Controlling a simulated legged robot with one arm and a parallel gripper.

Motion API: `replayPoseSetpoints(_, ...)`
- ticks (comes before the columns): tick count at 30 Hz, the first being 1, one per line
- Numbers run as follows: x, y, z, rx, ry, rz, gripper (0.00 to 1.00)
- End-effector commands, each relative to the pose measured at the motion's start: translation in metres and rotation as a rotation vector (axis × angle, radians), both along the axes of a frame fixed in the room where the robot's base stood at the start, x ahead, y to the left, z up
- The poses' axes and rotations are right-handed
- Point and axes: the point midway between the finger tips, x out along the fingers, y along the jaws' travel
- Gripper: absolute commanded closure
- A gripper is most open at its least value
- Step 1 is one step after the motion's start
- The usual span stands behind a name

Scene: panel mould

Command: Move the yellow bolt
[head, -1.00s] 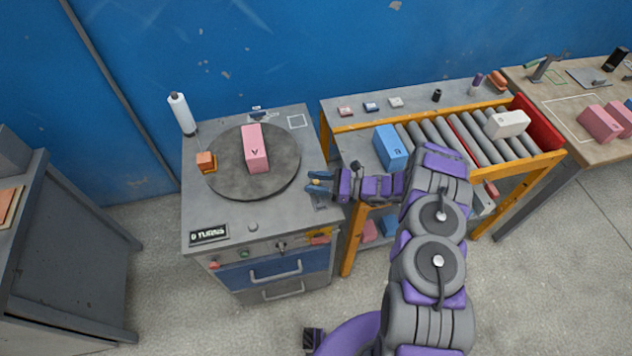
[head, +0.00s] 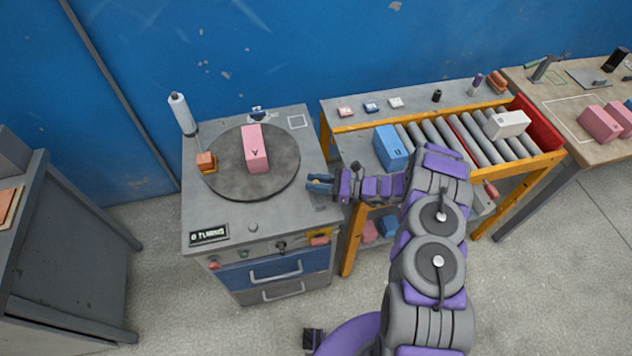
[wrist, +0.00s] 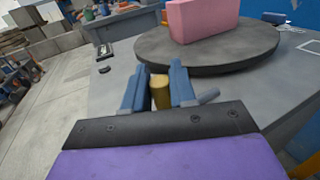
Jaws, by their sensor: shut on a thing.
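The yellow bolt (wrist: 160,92) shows in the wrist view as a short yellow-brown cylinder between the two blue fingers of my gripper (wrist: 159,75). The fingers are shut on it from both sides. In the head view my gripper (head: 319,183) is at the right edge of the grey cabinet top (head: 215,215), just right of the round turntable (head: 217,178). The bolt is mostly hidden by the fingers there. How far it is above the cabinet top, or whether it touches it, I cannot tell.
A pink block (head: 256,155) stands on the turntable. An orange block (head: 206,161) and a white bottle (head: 182,113) are at its left. A counter display (head: 209,235) lies at the front. A roller rack (head: 475,140) with a blue block (head: 390,148) stands to the right.

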Motion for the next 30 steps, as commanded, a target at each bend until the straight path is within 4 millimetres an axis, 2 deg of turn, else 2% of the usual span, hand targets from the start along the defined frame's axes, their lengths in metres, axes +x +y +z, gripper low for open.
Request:
replayPoseSetpoints(9, -0.037, -0.012, -0.001, -0.004, 0.004, -0.003, 1.00)
replayPoseSetpoints(19, -0.043, -0.013, -0.001, -0.002, 0.002, 0.002, 1.00)
replayPoseSetpoints(20, -0.043, -0.014, -0.001, -0.002, 0.002, 0.002, 0.73)
replayPoseSetpoints(26, -0.043, -0.013, -0.001, -0.001, 0.002, 0.001, 0.55)
replayPoseSetpoints(30, -0.042, -0.012, -0.001, -0.002, 0.001, 0.001, 0.55)
